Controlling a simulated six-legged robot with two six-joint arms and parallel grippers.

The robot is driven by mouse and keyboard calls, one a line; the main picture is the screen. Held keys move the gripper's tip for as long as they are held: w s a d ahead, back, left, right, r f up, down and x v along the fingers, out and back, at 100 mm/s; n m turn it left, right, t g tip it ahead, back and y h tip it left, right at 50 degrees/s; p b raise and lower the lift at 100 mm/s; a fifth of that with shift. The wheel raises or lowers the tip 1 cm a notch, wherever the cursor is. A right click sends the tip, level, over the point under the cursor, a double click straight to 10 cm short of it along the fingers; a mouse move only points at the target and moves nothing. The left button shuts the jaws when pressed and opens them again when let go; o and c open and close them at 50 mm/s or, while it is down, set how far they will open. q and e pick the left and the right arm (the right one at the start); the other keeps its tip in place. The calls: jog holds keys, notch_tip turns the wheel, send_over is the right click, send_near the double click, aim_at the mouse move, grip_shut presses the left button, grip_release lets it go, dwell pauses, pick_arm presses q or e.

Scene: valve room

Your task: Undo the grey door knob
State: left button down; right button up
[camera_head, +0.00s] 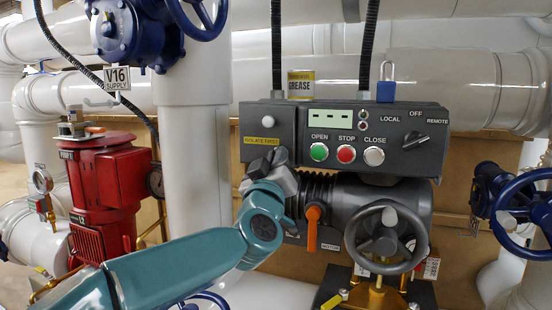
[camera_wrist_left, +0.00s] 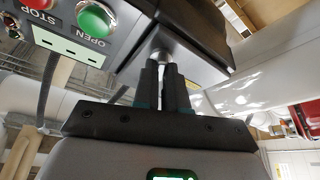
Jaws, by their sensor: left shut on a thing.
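The small grey door (camera_head: 267,107) with the yellow ISOLATE FIRST label is at the left end of the dark control box. My left gripper (camera_head: 269,161) is at the lower part of this door. In the left wrist view its two dark fingers (camera_wrist_left: 163,83) are closed around a small grey knob (camera_wrist_left: 160,57), which stands out from the dark door (camera_wrist_left: 182,38). In the head view my gripper hides the knob. The door looks closed. My right gripper is in neither view.
The control box (camera_head: 412,112) has a green, a red and a white button, plus a black switch. Below it are an orange lever (camera_head: 313,225) and a grey handwheel (camera_head: 386,237). A red actuator (camera_head: 105,185) stands left. A padlock (camera_head: 386,88) and grease can (camera_head: 301,84) are on top.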

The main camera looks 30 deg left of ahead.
pick_arm(q)
jog(key=n+g+p, duration=0.1)
jog(key=n, duration=0.3)
jog(key=n+g+y+p, duration=0.1)
jog(key=n+g+p, duration=0.1)
jog(key=n, duration=0.3)
jog(key=r+n+g+y+p, duration=0.1)
jog(key=n+g+p, duration=0.1)
jog(key=n, duration=0.2)
jog(key=shift+d+n, duration=0.15)
jog(key=shift+n, duration=0.55)
jog(key=c, duration=1.2)
grip_release()
jog(key=shift+f, duration=0.1)
jog(key=shift+w+f, duration=0.1)
